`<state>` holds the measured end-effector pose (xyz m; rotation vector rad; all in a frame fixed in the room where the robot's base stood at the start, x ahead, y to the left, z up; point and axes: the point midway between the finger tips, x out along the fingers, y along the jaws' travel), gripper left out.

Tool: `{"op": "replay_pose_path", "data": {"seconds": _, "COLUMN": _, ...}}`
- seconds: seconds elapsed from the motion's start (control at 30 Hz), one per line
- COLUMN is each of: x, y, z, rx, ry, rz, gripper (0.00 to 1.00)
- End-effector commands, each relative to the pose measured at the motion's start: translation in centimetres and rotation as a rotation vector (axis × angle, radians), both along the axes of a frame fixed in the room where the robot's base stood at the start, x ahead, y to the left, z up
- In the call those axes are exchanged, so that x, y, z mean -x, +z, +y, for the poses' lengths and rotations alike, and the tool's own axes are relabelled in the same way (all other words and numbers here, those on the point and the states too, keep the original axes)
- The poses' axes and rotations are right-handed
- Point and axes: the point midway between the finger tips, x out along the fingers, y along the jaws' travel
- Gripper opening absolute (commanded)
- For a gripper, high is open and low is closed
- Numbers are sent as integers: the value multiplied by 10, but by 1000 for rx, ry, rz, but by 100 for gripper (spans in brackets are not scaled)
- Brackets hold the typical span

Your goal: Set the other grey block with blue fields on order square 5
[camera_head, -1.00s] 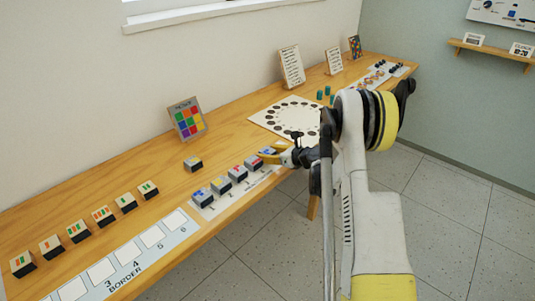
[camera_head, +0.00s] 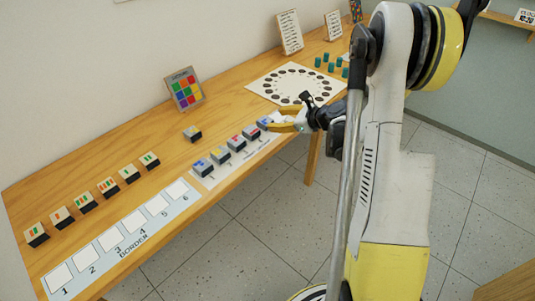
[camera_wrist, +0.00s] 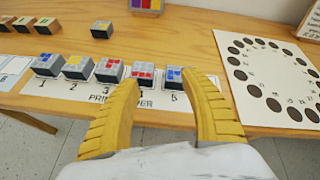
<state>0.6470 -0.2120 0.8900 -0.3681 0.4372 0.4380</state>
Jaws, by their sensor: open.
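A grey block with blue fields (camera_wrist: 175,76) stands on order square 5 of the printed order strip (camera_wrist: 150,100); it also shows in the head view (camera_head: 264,123). The other grey block with blue fields (camera_wrist: 46,65) stands on square 1, at the strip's left end, also in the head view (camera_head: 202,167). My gripper (camera_wrist: 167,84) is open, its yellow fingers spread in front of the square 5 block. The gripper also shows in the head view (camera_head: 280,121). The left finger partly covers the strip near square 4. Nothing is held in the fingers.
A yellow-field block (camera_wrist: 76,67) and two red-field blocks (camera_wrist: 109,70) occupy squares 2 to 4. A loose block (camera_head: 192,133) stands behind them. Striped blocks (camera_head: 107,185) line the border strip (camera_head: 145,245), whose squares are empty. A dotted-circle board (camera_head: 262,90) lies right.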

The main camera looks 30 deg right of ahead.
Motion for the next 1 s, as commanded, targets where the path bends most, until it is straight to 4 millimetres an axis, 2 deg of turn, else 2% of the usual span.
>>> {"op": "replay_pose_path", "data": {"seconds": 0.03, "x": 4, "y": 19, "z": 23, "rx": 99, "ry": 67, "rz": 0, "gripper": 52}}
{"op": "replay_pose_path", "data": {"seconds": 0.1, "x": 14, "y": 43, "z": 51, "rx": 268, "ry": 178, "rz": -4, "gripper": 52}}
{"op": "replay_pose_path", "data": {"seconds": 0.27, "x": 53, "y": 87, "z": 110, "rx": 651, "ry": 452, "rz": -30, "gripper": 52}}
{"op": "replay_pose_path", "data": {"seconds": 0.4, "x": 102, "y": 116, "z": 154, "rx": 974, "ry": 713, "rz": -70, "gripper": 52}}
{"op": "replay_pose_path", "data": {"seconds": 0.5, "x": 142, "y": 129, "z": 178, "rx": 1202, "ry": 908, "rz": -107, "gripper": 52}}
{"op": "replay_pose_path", "data": {"seconds": 0.63, "x": 197, "y": 138, "z": 200, "rx": 1487, "ry": 1174, "rz": -167, "gripper": 52}}
{"op": "replay_pose_path", "data": {"seconds": 0.8, "x": 253, "y": 138, "z": 211, "rx": 1792, "ry": 1471, "rz": -242, "gripper": 52}}
{"op": "replay_pose_path", "data": {"seconds": 0.9, "x": 273, "y": 136, "z": 212, "rx": 1906, "ry": 1589, "rz": -272, "gripper": 52}}
{"op": "replay_pose_path", "data": {"seconds": 1.0, "x": 283, "y": 134, "z": 212, "rx": 1970, "ry": 1656, "rz": -290, "gripper": 52}}
